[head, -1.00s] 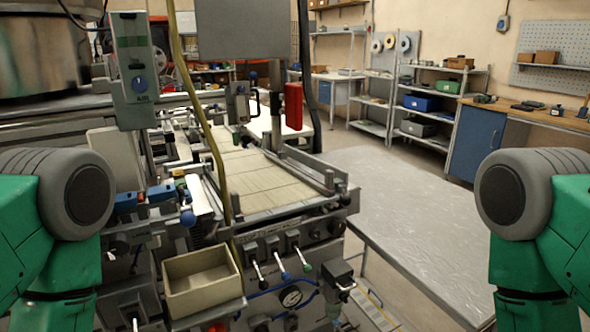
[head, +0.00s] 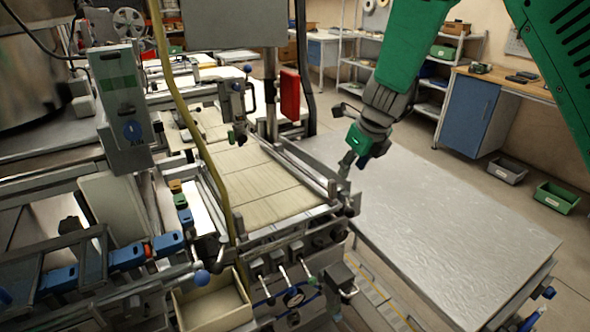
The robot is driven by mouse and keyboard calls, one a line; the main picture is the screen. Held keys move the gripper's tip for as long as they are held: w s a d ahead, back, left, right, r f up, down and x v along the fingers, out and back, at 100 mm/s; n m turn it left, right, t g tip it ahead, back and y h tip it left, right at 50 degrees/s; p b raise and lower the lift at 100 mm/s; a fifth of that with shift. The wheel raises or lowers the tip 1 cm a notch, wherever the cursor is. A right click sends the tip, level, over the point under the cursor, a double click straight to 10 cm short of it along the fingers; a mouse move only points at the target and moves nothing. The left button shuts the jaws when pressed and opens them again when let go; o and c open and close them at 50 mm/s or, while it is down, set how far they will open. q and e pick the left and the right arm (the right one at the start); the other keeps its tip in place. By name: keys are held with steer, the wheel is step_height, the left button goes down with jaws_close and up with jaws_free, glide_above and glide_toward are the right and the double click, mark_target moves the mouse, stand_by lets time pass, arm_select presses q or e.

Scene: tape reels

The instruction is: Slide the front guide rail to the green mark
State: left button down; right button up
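A metal guide rail (head: 305,170) runs along the right side of the slatted conveyor bed (head: 262,180) of the machine. I cannot tell for sure whether it is the front guide rail. I cannot make out a distinct green mark on it. My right gripper (head: 345,165) reaches down from the upper right, its fingers beside the near right end of this rail. It is too small to tell whether the fingers touch the rail or are open. My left gripper is out of view.
A grey-topped table (head: 450,220) stands right of the machine. A yellow cable (head: 190,115) hangs in front of the bed. A beige bin (head: 215,308) and several levers are at the machine's front.

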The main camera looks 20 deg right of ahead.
mark_target(333, 181)
steer(key=shift+m, duration=0.6)
steer(key=w+f, duration=0.2)
steer(key=f, duration=0.1)
steer(key=w+f, duration=0.2)
steer(key=f, duration=0.1)
steer(key=w+a+f, duration=0.1)
steer(key=w+f, duration=0.1)
steer(key=f, duration=0.1)
steer(key=shift+w, duration=0.15)
steer(key=shift+w+a+f, duration=0.2)
steer(key=shift+w+f, duration=0.15)
steer(key=shift+f, duration=0.3)
steer(key=shift+t, duration=0.3)
